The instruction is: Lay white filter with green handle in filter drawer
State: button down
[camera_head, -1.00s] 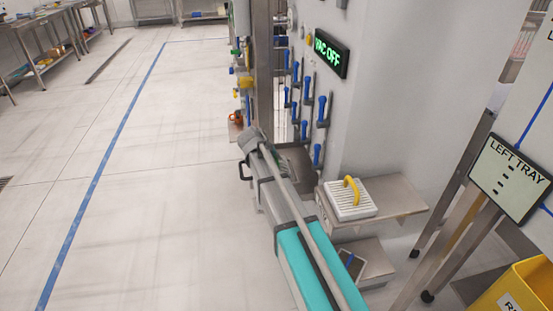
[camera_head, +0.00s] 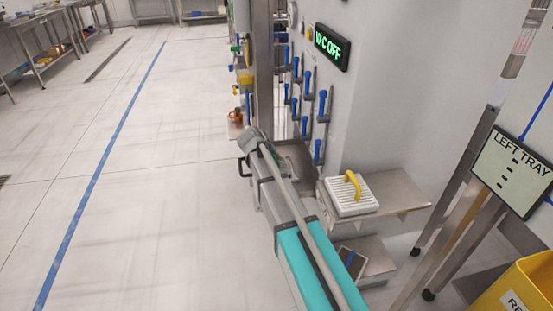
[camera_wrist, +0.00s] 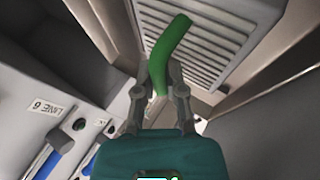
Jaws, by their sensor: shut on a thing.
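In the wrist view my gripper (camera_wrist: 162,98) is shut on the green handle (camera_wrist: 165,52). The white slatted filter (camera_wrist: 215,45) that carries this handle shows beyond the fingertips and runs out of the top of the picture. Metal edges (camera_wrist: 292,22) lie close along its right side; I cannot tell whether it rests on them or hangs above.
A white filter with a yellow handle (camera_head: 350,195) lies on a metal shelf (camera_head: 398,188) at the right. Several blue-handled valves (camera_head: 321,104) stick out from the wall under a "VAC OFF" display (camera_head: 332,47). A yellow bin (camera_head: 520,290) stands lower right. The floor at left is clear.

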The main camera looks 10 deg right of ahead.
jog(key=c, duration=0.6)
grip_release()
jog(key=shift+c, duration=0.2)
jog(key=shift+r, duration=0.25)
